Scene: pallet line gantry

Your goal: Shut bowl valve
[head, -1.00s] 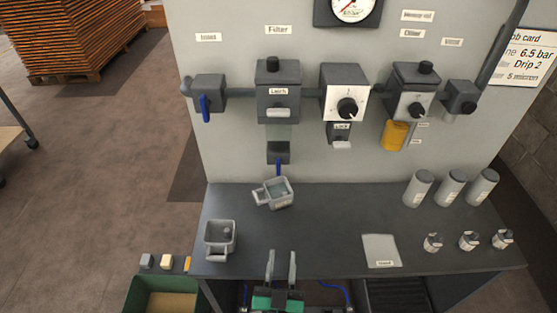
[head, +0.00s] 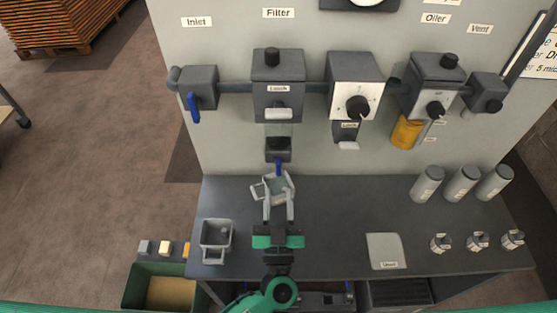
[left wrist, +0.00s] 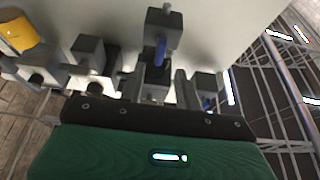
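The bowl valve, a small blue lever (head: 278,167), hangs under the dark base of the filter bowl (head: 278,150). A blue lever between the fingers in the left wrist view (left wrist: 160,50) appears to be the same valve. My left gripper (head: 278,198) is open and empty, its two fingers pointing at the panel just below and in front of the lever. It does not appear to touch the lever. It also shows in the left wrist view (left wrist: 156,82). A grey cup (head: 277,186) stands on the bench beneath the valve, partly hidden by the fingers. My right gripper is not in view.
A second grey cup (head: 216,236) stands at the bench's left. The inlet valve (head: 194,108) has a similar blue lever. Grey canisters (head: 463,184) and small fittings (head: 477,241) stand at right.

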